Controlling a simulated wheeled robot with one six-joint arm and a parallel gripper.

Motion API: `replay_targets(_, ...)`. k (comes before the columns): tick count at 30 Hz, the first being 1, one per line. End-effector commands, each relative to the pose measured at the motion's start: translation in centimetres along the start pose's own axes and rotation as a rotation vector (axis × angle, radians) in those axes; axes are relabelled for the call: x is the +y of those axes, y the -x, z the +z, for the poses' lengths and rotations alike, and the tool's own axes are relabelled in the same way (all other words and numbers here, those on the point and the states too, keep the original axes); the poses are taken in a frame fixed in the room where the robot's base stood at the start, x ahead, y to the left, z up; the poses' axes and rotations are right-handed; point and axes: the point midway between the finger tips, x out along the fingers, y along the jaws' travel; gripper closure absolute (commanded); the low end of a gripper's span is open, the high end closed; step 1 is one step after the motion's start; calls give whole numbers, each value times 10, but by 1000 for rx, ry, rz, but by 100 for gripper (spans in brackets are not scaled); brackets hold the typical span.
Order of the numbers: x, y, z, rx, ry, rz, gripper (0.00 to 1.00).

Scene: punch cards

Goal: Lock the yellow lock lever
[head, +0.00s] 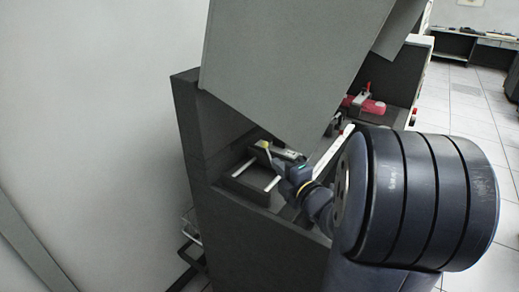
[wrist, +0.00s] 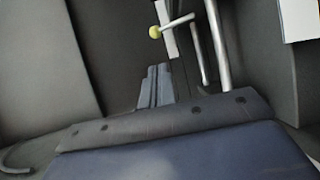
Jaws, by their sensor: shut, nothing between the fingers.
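The yellow lock lever shows in the wrist view as a thin metal rod with a round yellow knob (wrist: 154,31), near the top middle. A small yellow spot (head: 262,144) shows in the head view beside my gripper, inside the machine's open bay. My gripper (wrist: 158,68) is shut and empty in the wrist view, its fingertips pointing up the picture, just below the knob and apart from it in the picture. In the head view my gripper (head: 275,158) is partly hidden among the bay parts, and contact cannot be told there.
A large grey raised cover (head: 290,65) hangs over the bay. Two pale metal rods (head: 243,167) lie left of my gripper; metal bars also stand right of the knob in the wrist view (wrist: 218,50). A red part (head: 372,106) sits farther back. Dark bay walls surround the space.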

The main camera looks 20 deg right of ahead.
Motion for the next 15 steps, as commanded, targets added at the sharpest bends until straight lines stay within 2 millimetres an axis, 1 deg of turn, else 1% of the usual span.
replay_targets(5, 0, -1, 0, 0, 0, 0, 100)
replay_targets(8, 0, -8, 0, 2, -1, -1, 100)
replay_targets(11, 1, -20, -1, 3, -2, -1, 100)
replay_targets(15, 2, -44, -1, 4, -2, -1, 100)
